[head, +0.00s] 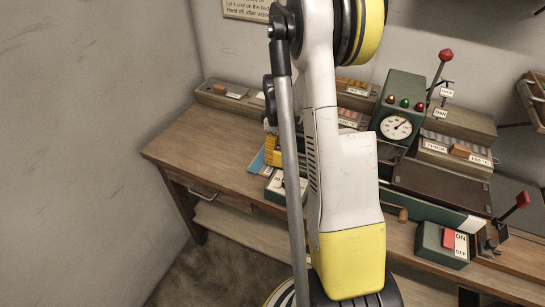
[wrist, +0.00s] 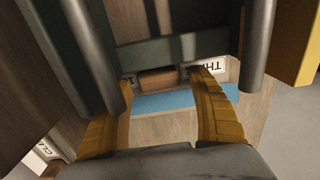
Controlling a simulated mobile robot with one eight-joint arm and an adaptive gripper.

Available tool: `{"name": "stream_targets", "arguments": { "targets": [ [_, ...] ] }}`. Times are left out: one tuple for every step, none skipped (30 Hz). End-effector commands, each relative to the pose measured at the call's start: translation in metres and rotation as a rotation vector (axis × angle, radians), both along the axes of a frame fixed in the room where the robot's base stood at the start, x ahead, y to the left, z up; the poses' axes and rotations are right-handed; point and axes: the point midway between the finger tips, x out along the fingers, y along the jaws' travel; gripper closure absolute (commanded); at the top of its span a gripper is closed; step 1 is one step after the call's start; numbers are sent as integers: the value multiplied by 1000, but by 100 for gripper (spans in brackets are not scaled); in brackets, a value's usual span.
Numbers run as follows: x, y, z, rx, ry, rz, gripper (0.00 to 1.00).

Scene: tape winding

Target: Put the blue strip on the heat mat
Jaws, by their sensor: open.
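The blue strip (wrist: 172,99) lies on wood in the wrist view, crossing the space between my fingers and showing again right of the right finger. In the head view a small piece of the blue strip (head: 257,161) shows left of my gripper. My gripper (wrist: 165,76) is open, its two yellow fingers spread on either side of part of the strip; I cannot tell whether they touch it. In the head view my gripper (head: 272,151) is mostly hidden behind my arm. A dark flat plate (head: 440,186), which may be the heat mat, lies on the bench at right.
A green gauge box (head: 398,117) with a red-knobbed lever stands behind the plate. A green ON/OFF switch box (head: 442,244) is at the front right. Labelled trays line the bench's back. The bench's left end (head: 185,146) is clear. A wooden block (wrist: 157,79) lies beyond the strip.

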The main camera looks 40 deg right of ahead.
Motion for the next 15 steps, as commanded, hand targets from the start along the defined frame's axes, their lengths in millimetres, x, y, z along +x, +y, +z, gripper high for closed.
{"name": "stream_targets", "arguments": {
  "targets": [
    [0, 0, 0, 0, 0, 0, 30],
    [0, 0, 1, 0, 0, 0, 30],
    [0, 0, 1, 0, 0, 0, 30],
    [0, 0, 1, 0, 0, 0, 30],
    [0, 0, 1, 0, 0, 0, 35],
    [0, 0, 2, 0, 0, 0, 47],
    [0, 0, 2, 0, 0, 0, 56],
    [0, 0, 2, 0, 0, 0, 65],
    [0, 0, 2, 0, 0, 0, 78],
    [0, 0, 2, 0, 0, 0, 87],
    [0, 0, 2, 0, 0, 0, 89],
    [0, 0, 2, 0, 0, 0, 90],
    [0, 0, 2, 0, 0, 0, 90],
    [0, 0, 2, 0, 0, 0, 90],
    [0, 0, 2, 0, 0, 0, 95]
  ]
}}
